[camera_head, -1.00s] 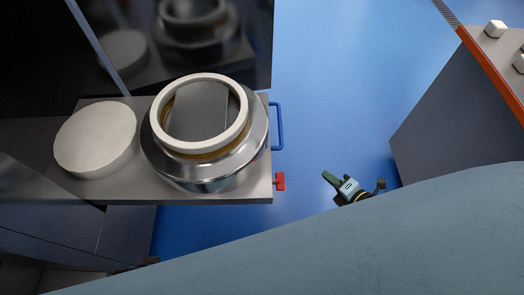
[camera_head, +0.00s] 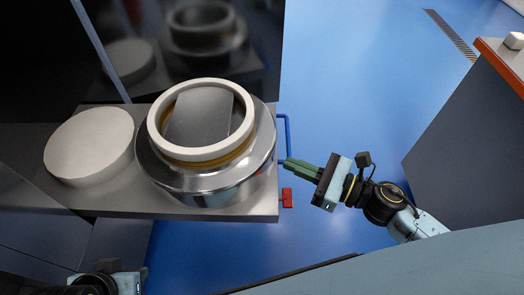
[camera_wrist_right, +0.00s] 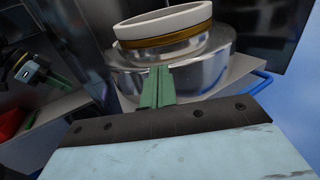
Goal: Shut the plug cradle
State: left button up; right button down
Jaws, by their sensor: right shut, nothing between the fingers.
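The plug cradle is a grey sliding tray (camera_head: 235,210), pulled out from the dark cabinet, with a blue bar handle (camera_head: 287,130) on its right end. It carries a shiny metal tub with a white ring rim (camera_head: 205,178) and a pale round disc (camera_head: 88,146). My right gripper (camera_head: 287,163) is shut and empty, its green fingertips at the lower end of the handle; I cannot tell whether they touch. In the right wrist view its fingers (camera_wrist_right: 157,85) point at the tub. My left gripper shows at the left of that view (camera_wrist_right: 50,77); its finger gap is unclear.
A red knob (camera_head: 287,198) sticks out below the handle on the tray's end. A dark-sided counter with an orange edge (camera_head: 500,70) stands at the right. Blue floor (camera_head: 350,90) lies open between tray and counter.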

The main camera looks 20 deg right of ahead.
aim_at(249, 147)
jog(key=x, duration=0.8)
jog(key=shift+w+a, duration=0.2)
jog(key=shift+w, duration=0.05)
